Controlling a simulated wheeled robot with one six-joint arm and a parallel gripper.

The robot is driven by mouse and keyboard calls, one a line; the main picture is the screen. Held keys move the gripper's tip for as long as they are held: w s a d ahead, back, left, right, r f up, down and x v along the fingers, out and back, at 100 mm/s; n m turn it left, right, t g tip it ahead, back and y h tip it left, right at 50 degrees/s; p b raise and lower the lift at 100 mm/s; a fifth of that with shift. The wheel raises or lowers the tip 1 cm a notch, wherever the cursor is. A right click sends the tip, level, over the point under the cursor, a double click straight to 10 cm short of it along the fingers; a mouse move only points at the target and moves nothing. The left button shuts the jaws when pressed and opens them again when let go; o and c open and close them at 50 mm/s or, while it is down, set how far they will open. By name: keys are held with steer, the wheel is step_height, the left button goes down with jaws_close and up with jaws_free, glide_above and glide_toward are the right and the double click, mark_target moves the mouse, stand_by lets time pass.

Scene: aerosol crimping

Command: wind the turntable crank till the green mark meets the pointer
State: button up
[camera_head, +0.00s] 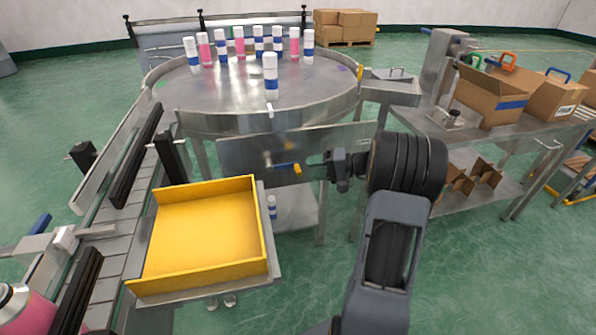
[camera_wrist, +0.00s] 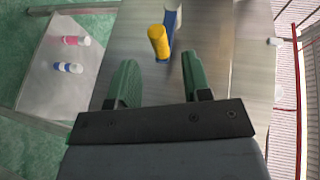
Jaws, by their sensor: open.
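The crank has a yellow handle (camera_head: 297,169) on a blue arm (camera_head: 283,165), in front of a steel panel below the turntable (camera_head: 215,92). The yellow handle also shows in the wrist view (camera_wrist: 158,42), just beyond the fingertips and in line with the gap. My gripper (camera_head: 328,166) is open and empty, to the right of the handle; its green fingers show in the wrist view (camera_wrist: 160,75). A small pale piece at the turntable's front rim (camera_head: 270,111) may be the pointer. A faint green patch (camera_head: 160,84) lies at the turntable's left edge; I cannot tell if it is the mark.
Several white-capped bottles stand on the turntable, one near the front (camera_head: 271,78). A yellow tray (camera_head: 205,235) sits at lower left beside a conveyor (camera_head: 110,245). A steel bench (camera_head: 520,140) with open cartons (camera_head: 490,98) is on the right. A lower shelf (camera_head: 297,208) holds bottles.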

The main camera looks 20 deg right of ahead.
mark_target(298, 167)
steer(key=shift+x, duration=2.7)
steer(key=shift+c, duration=0.2)
jaws_close()
